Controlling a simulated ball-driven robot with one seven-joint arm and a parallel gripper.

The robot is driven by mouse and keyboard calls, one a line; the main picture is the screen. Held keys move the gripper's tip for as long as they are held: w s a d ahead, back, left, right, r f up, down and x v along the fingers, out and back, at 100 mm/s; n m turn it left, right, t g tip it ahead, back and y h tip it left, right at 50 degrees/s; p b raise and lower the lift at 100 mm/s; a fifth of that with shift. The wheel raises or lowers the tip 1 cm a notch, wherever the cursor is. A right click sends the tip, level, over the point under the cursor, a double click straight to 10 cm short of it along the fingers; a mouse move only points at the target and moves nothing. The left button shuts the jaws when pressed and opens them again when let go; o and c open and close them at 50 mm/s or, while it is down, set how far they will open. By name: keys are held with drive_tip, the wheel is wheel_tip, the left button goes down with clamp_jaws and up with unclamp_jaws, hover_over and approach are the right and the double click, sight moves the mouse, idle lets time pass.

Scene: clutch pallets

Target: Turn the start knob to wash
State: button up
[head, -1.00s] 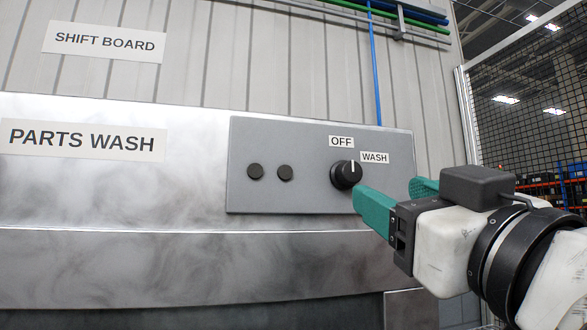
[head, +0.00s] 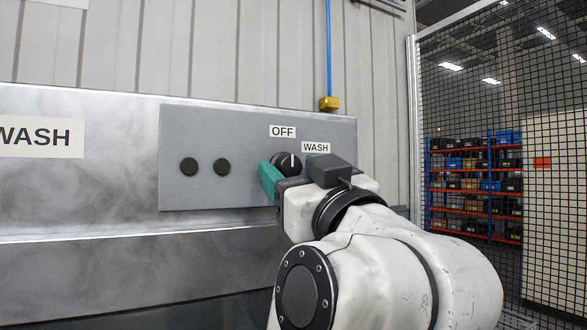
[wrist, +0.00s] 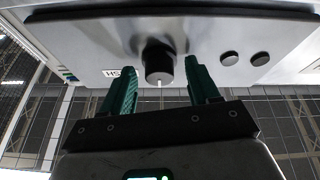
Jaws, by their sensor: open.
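The start knob (head: 288,163) is a black round dial on the grey control panel (head: 200,125). Its white pointer line stands upright, toward the OFF label (head: 283,131); the WASH label (head: 316,147) is up and to its right. My gripper (head: 285,167) is open at the panel, one green finger left of the knob and the other mostly hidden behind my wrist. In the wrist view the knob (wrist: 160,70) shows between the two green fingertips (wrist: 159,64), with a gap on both sides. I see no contact with it.
Two small black buttons (head: 205,167) sit left of the knob. A steel ledge (head: 130,233) runs below the panel. A blue pipe with a brass fitting (head: 329,103) comes down above it. A mesh fence (head: 470,130) stands to the right, with stocked shelves behind.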

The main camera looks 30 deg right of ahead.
drive_tip(key=c, duration=1)
drive_tip(key=shift+o, duration=0.2)
drive_tip(key=shift+m+h, duration=0.4)
drive_tip(key=shift+m, duration=0.2)
drive_tip(key=m+h, duration=0.1)
drive_tip(key=m, duration=0.2)
drive_tip(key=m+g+h+p, duration=0.1)
drive_tip(key=m+h, duration=0.1)
drive_tip(key=m, duration=0.2)
drive_tip(key=shift+a+r, duration=0.15)
drive_tip(key=m+g+h, duration=0.1)
drive_tip(key=m+h, duration=0.1)
drive_tip(key=m, duration=0.2)
drive_tip(key=shift+m, duration=0.3)
drive_tip(key=shift+m+g+h+p, duration=0.3)
drive_tip(key=shift+m+g+h, duration=0.35)
drive_tip(key=shift+m, duration=1.05)
